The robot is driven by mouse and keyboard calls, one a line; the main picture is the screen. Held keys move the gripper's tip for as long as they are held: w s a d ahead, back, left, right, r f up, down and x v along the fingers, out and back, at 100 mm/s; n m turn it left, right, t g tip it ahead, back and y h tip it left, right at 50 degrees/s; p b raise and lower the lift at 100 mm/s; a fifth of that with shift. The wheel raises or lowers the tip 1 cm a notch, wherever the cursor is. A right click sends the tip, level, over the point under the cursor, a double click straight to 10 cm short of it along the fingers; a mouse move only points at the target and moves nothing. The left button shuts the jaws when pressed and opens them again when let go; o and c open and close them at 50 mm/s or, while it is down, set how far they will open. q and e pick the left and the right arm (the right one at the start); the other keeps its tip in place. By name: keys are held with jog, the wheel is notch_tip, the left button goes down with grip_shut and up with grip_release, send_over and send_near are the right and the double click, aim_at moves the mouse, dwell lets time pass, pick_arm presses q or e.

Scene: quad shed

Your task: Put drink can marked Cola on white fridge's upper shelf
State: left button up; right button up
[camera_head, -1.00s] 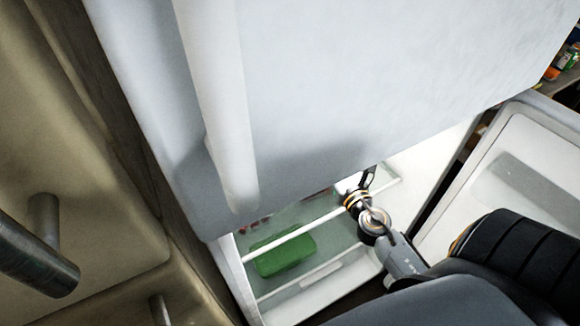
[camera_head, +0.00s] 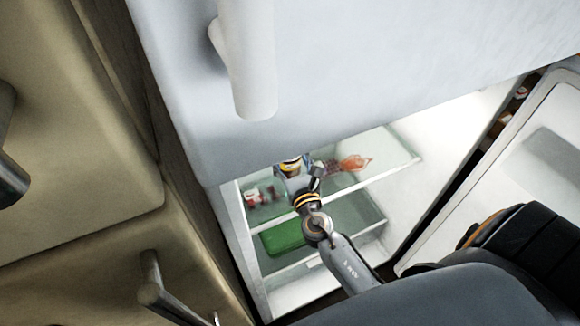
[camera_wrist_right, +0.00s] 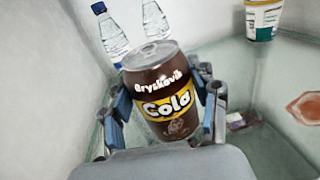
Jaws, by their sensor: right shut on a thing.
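The drink can marked Cola (camera_wrist_right: 165,95) is brown with a yellow label and silver top, upright in the right wrist view. My right gripper (camera_wrist_right: 163,110) is shut on its sides. In the head view this gripper (camera_head: 292,168) is inside the open white fridge (camera_head: 400,60), over the upper glass shelf (camera_head: 395,163); the can is mostly hidden there. The glass shelf (camera_wrist_right: 262,75) also shows around the can in the wrist view. I cannot tell whether the can's base touches it. My left gripper is not in view.
Two water bottles (camera_wrist_right: 108,30) (camera_wrist_right: 155,20) stand behind the can. A white-and-yellow container (camera_wrist_right: 262,18) is at the upper right. A reddish item (camera_head: 352,162) lies on the shelf's right. A green box (camera_head: 283,237) sits below. The open fridge door (camera_head: 540,150) is at right.

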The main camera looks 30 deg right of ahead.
aim_at(293, 172)
notch_tip(293, 172, down, 3)
jog(key=shift+d+r+b, duration=0.1)
jog(key=shift+b, duration=0.35)
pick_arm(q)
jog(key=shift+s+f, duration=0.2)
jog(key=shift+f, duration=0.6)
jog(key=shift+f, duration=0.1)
pick_arm(e)
jog(key=shift+f, duration=0.25)
jog(key=o, duration=1.5)
jog(key=shift+c, duration=0.2)
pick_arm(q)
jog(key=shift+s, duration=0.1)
pick_arm(e)
jog(key=shift+r, duration=0.1)
